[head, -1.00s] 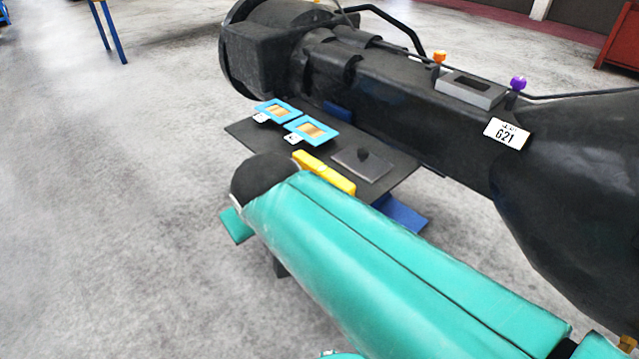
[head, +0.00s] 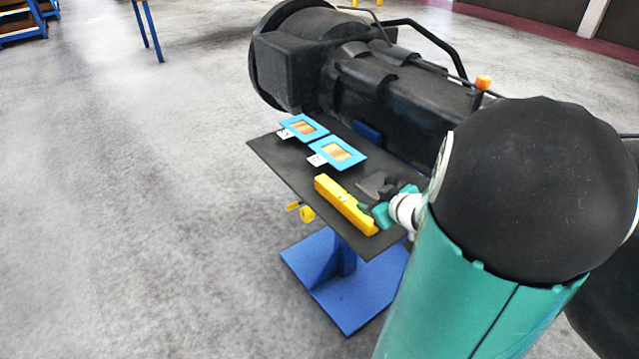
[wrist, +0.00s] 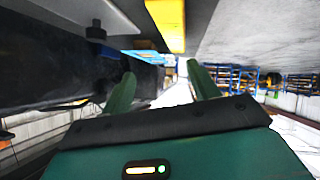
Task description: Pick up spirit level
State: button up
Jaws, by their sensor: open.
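The spirit level is a yellow bar (head: 346,205) lying on the dark tabletop (head: 285,165), along its near edge. In the wrist view the yellow level (wrist: 170,24) shows at the top, beyond my fingertips and cut off by the frame edge. My gripper (wrist: 160,82) has its two green fingers spread, with nothing between them. In the head view, my gripper is partly hidden by my own arm, close to the right side of the level. I cannot tell whether it touches the level.
Two blue-framed cards (head: 303,127) (head: 338,152) with white tags lie on the tabletop behind the level. A large black machine casting (head: 400,95) stands right behind the table. The table has a blue base (head: 345,290). Floor to the left is clear.

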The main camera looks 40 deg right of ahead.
aim_at(350, 202)
jog(key=s+f+t+y, duration=0.2)
jog(key=s+y, duration=0.1)
jog(key=s, duration=0.3)
jog(key=x, duration=1.4)
jog(key=shift+w+d+r, duration=0.15)
jog(key=shift+r, duration=0.05)
jog(key=c, duration=1.3)
jog(key=shift+r, duration=0.35)
